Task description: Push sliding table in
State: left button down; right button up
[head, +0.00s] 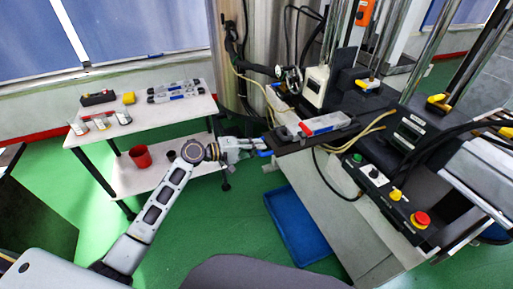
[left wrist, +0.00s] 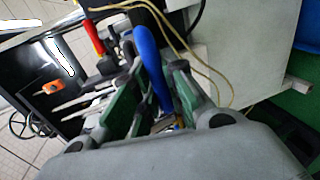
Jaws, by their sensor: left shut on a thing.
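The sliding table (head: 292,141) is a dark flat plate that sticks out from the machine toward the left, in the middle of the head view. My right gripper is not in view.
A blue tray (head: 296,226) lies on the green floor below the machine. A control box with a red button (head: 420,219) is at the right; hoses hang near the machine.

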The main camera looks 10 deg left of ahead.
pick_arm(q)
jog(key=r+x, duration=0.1)
jog(key=x, duration=0.7)
jog(key=r+x, duration=0.1)
jog(key=x, duration=0.3)
jog(key=shift+w+d+r+p, duration=0.25)
jog(key=shift+w+d+p, duration=0.1)
jog(key=shift+w+d, duration=0.25)
jog(key=shift+d, duration=0.15)
jog(key=shift+w+d, duration=0.1)
jog(key=shift+d, duration=0.05)
jog(key=c, duration=1.6)
grip_release()
jog(key=shift+o, duration=0.7)
jog(key=shift+s+a, duration=0.35)
jog(key=shift+a, duration=0.2)
jog(key=v, duration=1)
jog(key=shift+s+a+r, duration=0.2)
jog(key=shift+s+a, duration=0.05)
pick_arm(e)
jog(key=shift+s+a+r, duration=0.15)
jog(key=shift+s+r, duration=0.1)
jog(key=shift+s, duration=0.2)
